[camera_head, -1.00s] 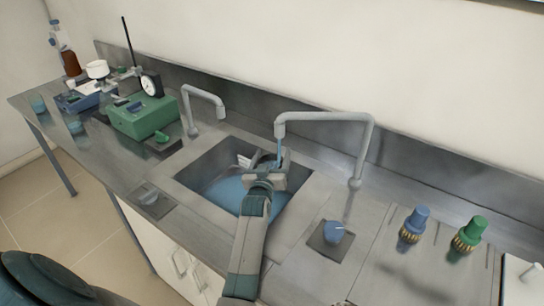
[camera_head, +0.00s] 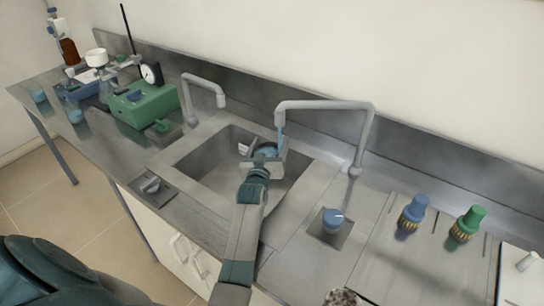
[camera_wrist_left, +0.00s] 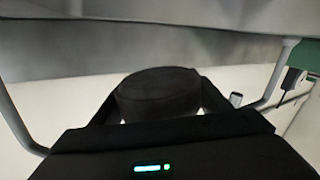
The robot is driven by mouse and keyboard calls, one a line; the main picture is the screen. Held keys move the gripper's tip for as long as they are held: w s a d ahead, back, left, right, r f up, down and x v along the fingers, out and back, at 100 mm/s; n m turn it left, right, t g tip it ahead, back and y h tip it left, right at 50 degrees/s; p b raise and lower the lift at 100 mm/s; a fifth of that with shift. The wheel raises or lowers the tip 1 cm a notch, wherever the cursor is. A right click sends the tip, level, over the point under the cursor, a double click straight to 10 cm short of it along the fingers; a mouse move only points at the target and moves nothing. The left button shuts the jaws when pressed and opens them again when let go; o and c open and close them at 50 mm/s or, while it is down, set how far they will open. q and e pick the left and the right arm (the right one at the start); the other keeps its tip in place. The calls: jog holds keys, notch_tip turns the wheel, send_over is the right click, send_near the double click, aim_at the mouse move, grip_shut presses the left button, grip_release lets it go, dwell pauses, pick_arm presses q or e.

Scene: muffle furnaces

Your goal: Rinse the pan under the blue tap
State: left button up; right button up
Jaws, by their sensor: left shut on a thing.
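My left gripper (camera_head: 264,164) is over the sink (camera_head: 205,160), below the spout of the larger grey tap (camera_head: 325,105). It is shut on the pan (camera_head: 268,152), which is small and mostly hidden behind the gripper. In the left wrist view the pan (camera_wrist_left: 158,92) is a dark round shape between the fingers. A thin blue water stream (camera_head: 281,138) falls from the spout to the pan. A blue knob (camera_head: 334,218) sits on a square plate at the right of the sink. My right gripper is not in view.
A smaller grey tap (camera_head: 205,92) stands behind the sink's left side. A green box with a dial (camera_head: 145,108) is at the left. A blue valve (camera_head: 413,213) and a green valve (camera_head: 468,223) stand at the right. A small control (camera_head: 150,184) is at the front left.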

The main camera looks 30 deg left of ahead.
pick_arm(q)
jog(key=shift+w+d, duration=0.1)
jog(key=shift+d, duration=0.15)
jog(key=shift+w+d, duration=0.1)
jog(key=shift+d, duration=0.1)
dwell(0.3)
jog(key=shift+a, duration=0.1)
dwell(0.4)
jog(key=s+a+p, duration=0.2)
jog(key=s+a, duration=0.3)
jog(key=a, duration=0.4)
jog(key=shift+a, duration=0.4)
dwell(1.1)
